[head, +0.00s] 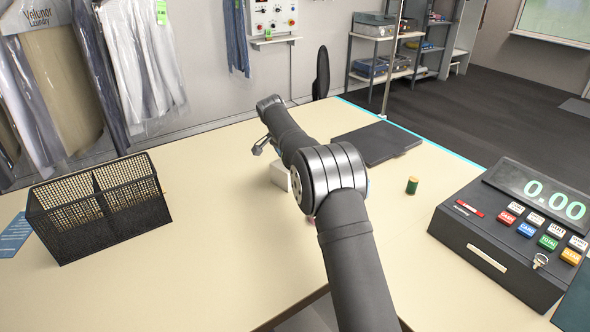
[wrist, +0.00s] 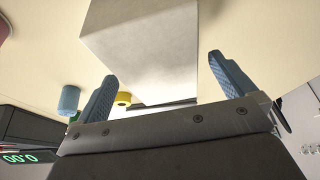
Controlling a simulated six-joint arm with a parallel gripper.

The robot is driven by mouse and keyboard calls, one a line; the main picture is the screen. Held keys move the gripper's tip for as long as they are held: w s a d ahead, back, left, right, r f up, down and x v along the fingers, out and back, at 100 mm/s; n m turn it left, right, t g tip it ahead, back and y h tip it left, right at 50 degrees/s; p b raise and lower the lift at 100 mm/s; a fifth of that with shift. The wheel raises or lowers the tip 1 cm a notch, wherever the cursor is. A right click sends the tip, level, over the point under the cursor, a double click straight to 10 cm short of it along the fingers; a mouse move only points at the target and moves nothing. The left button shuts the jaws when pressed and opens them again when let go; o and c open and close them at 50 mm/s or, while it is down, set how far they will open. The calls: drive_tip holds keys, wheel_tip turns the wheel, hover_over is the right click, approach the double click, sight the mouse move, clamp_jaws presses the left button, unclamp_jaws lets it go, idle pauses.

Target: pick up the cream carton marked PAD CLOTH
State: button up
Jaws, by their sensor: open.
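A pale cream-white carton (wrist: 150,45) fills the upper middle of the wrist view, with no marking legible on the faces shown. In the head view only part of the carton (head: 279,175) shows, the rest hidden behind my arm. My gripper (wrist: 163,68) is open. Its two blue-padded fingers appear to either side of the carton's near end in the wrist view, and nothing is visibly clamped. Whether either pad touches the carton I cannot tell. In the head view my gripper is mostly hidden by my arm.
A black mesh basket (head: 110,215) stands at the left and a cash register (head: 500,245) at the right. A green spool (head: 412,185) stands right of my arm, a dark flat pad (head: 376,143) behind. A blue cylinder (wrist: 69,98) and yellow round item (wrist: 123,98) show in the wrist view.

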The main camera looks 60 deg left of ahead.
drive_tip(key=x, duration=0.5)
drive_tip(key=shift+s+f, duration=0.1)
drive_tip(key=c, duration=1.1)
drive_tip(key=shift+c, duration=0.2)
